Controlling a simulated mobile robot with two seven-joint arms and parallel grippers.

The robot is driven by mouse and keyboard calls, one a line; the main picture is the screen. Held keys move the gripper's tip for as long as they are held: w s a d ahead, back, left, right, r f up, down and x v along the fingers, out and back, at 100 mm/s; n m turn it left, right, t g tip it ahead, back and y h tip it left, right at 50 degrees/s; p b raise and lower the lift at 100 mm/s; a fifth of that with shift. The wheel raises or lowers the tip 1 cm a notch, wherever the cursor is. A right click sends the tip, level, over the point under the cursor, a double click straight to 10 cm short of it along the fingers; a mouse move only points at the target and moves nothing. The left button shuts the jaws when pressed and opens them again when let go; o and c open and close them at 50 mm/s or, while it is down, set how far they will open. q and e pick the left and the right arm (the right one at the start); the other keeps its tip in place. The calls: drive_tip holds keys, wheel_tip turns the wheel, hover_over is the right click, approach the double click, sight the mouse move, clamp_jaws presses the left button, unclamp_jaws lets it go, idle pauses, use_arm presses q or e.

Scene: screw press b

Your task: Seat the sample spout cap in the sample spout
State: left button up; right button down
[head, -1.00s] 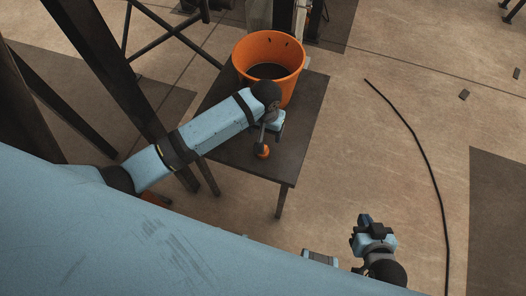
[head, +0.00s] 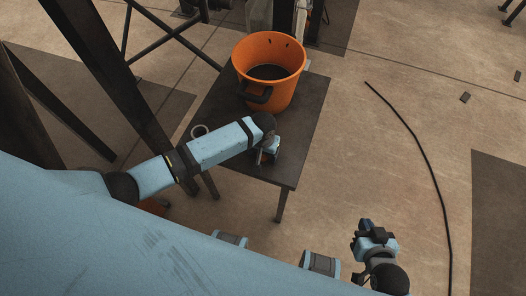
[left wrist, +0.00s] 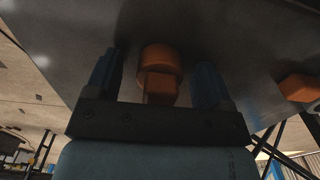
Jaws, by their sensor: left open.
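An orange cap-like piece (left wrist: 160,75), likely the sample spout cap, shows in the left wrist view between the two fingers of my left gripper (left wrist: 158,88). The fingers are apart, with a visible gap on each side of the piece. In the head view my left gripper (head: 266,158) is low over the front part of the dark table (head: 307,115), and the piece is hidden behind it. My right gripper (head: 367,232) hangs over the floor at the lower right, away from the table; its jaw opening is unclear. I cannot make out the sample spout.
An orange bucket (head: 284,87) with a dark handle stands at the table's back. Another orange piece (left wrist: 300,87) shows at right in the wrist view. Dark steel posts (head: 110,75) stand left. The table's right side is clear.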

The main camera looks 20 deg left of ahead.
use_arm(q)
drive_tip(key=c, duration=1)
wheel_tip(320, 180, up, 20)
drive_tip(key=p, duration=0.2)
drive_tip(key=shift+p, duration=0.3)
